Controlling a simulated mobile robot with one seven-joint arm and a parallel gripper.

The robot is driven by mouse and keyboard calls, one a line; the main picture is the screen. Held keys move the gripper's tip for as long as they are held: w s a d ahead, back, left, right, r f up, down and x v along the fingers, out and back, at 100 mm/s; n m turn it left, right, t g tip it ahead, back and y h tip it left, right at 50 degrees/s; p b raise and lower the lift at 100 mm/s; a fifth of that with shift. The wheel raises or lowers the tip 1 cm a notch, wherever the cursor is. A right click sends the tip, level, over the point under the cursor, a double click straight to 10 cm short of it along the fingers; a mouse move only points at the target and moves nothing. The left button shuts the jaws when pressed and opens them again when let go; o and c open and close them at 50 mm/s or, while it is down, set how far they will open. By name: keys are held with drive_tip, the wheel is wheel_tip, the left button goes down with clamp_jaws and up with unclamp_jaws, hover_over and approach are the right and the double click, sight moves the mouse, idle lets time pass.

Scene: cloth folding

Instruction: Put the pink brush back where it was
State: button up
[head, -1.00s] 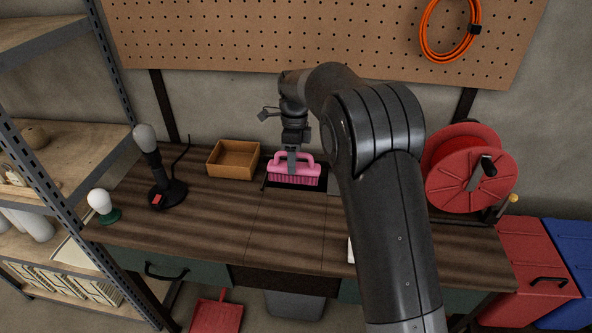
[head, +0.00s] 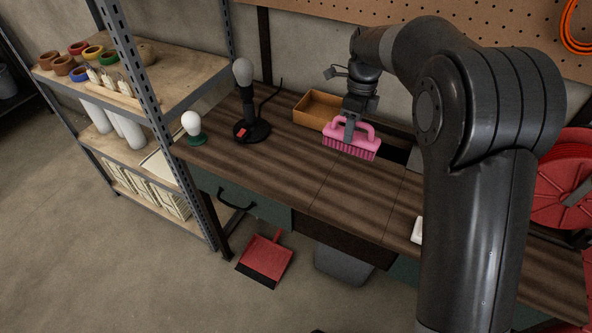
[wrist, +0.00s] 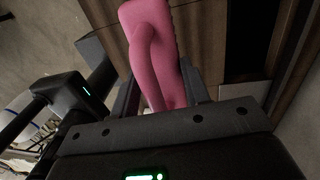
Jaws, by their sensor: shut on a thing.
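The pink brush (head: 352,143) has a pink handle and dark pink bristles pointing down. My gripper (head: 350,132) is shut on its handle and holds it over the workbench, in front of the wooden box. Whether the bristles touch the bench top cannot be told. In the wrist view the pink handle (wrist: 152,50) sits between the fingers of my gripper (wrist: 160,92). A red dustpan (head: 266,258) lies on the floor in front of the bench.
The workbench (head: 300,165) also bears an open wooden box (head: 318,108), a black lamp stand (head: 250,128), a white bulb on a green base (head: 192,127) and a red reel (head: 565,180). A metal shelf (head: 150,88) stands at left. A grey bin (head: 343,262) is below.

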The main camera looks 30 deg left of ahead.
drive_tip(key=s+a+r, duration=0.1)
drive_tip(key=s+a, duration=0.3)
drive_tip(key=s, duration=0.3)
drive_tip(key=shift+s+a+f, duration=0.6)
drive_tip(key=shift+a+f, duration=1.2)
drive_tip(key=shift+a, duration=0.1)
drive_tip(key=shift+s+a+f, duration=0.55)
drive_tip(key=shift+a+f, duration=1.25)
drive_tip(key=shift+a, duration=0.1)
drive_tip(key=shift+s+a+f, duration=0.6)
drive_tip(key=shift+a+f, duration=1.2)
drive_tip(key=shift+a, duration=0.1)
drive_tip(key=shift+f, duration=0.15)
drive_tip(key=o, duration=1)
